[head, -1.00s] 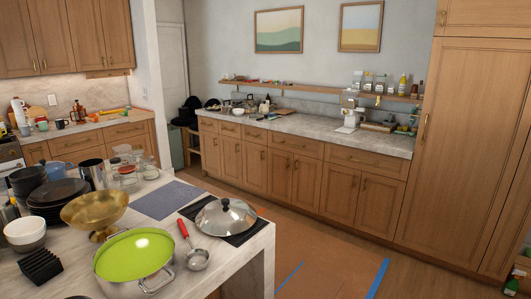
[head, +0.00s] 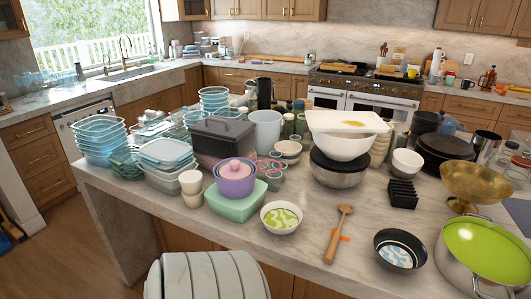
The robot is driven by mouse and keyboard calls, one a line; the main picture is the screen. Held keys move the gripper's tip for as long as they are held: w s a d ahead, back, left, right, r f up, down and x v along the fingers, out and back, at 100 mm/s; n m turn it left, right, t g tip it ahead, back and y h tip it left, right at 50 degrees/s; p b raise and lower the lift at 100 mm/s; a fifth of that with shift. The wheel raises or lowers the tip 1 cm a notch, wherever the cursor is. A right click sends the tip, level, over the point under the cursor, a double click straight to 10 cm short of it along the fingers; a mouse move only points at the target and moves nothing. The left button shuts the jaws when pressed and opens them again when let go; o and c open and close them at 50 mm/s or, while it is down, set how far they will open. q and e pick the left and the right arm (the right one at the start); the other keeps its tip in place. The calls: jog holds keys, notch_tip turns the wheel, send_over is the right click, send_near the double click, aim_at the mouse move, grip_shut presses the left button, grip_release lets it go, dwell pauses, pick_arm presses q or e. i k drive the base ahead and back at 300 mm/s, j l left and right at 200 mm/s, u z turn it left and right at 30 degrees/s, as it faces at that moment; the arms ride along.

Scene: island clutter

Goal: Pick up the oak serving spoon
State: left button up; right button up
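A wooden spoon (head: 338,235), by its look the oak serving spoon, lies near the front edge of the marble island. Its bowl end points away from me and its handle end toward the front edge. A small orange piece lies at or under its handle. Neither of my grippers is in view.
Left of the spoon stands a white bowl with a green pattern (head: 281,217); right of it, a dark bowl (head: 400,250). A black rack (head: 402,194) and a steel bowl (head: 338,174) stand behind. The marble island (head: 300,250) is bare around the spoon. A rounded pale seat back (head: 208,277) stands in front.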

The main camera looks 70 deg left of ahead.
aim_at(344, 208)
jog(key=u, duration=2.1)
jog(key=i+j+z, duration=0.4)
jog(key=j, duration=0.25)
jog(key=i+j+z, duration=0.2)
jog(key=j, duration=0.2)
jog(key=k, duration=0.05)
